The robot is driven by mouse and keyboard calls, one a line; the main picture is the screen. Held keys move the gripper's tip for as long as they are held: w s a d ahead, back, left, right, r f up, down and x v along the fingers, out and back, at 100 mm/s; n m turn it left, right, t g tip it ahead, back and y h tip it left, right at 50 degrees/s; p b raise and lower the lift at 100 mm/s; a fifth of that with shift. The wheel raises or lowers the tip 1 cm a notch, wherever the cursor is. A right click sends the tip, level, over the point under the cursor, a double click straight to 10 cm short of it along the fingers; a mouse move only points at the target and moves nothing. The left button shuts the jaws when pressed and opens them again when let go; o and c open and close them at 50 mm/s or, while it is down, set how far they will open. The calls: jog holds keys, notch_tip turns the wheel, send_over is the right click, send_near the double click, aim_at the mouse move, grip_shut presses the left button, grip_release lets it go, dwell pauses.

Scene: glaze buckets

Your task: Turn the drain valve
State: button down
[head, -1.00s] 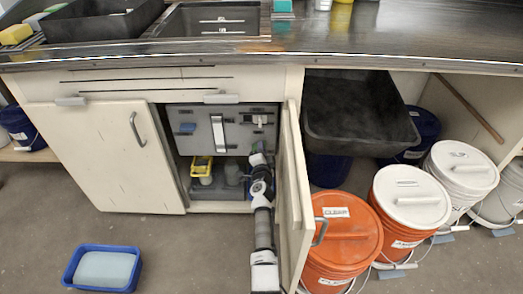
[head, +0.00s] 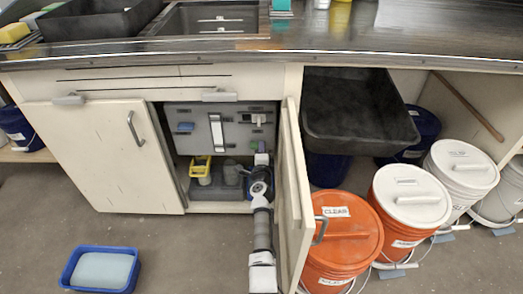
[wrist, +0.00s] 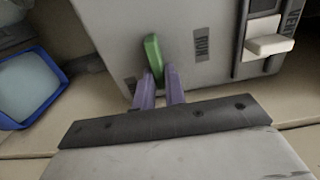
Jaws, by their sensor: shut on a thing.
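A green handle (wrist: 153,55) stands out from the grey panel in the wrist view, tilted slightly from upright; I take it to be the drain valve's handle. My gripper (wrist: 161,80) has its two purple fingers closed around the lower part of this handle. In the head view my arm reaches into the open cabinet under the sink, in front of the grey panel (head: 228,135).
The open cabinet door (head: 292,190) stands close to my arm's right. A yellow caddy (head: 200,167) sits inside. A blue tub (head: 70,270) lies on the floor.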

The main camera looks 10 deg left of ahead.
jog(key=shift+r, duration=0.1)
jog(key=c, duration=1.5)
grip_release()
jog(key=shift+o, duration=0.2)
jog(key=shift+s, duration=0.1)
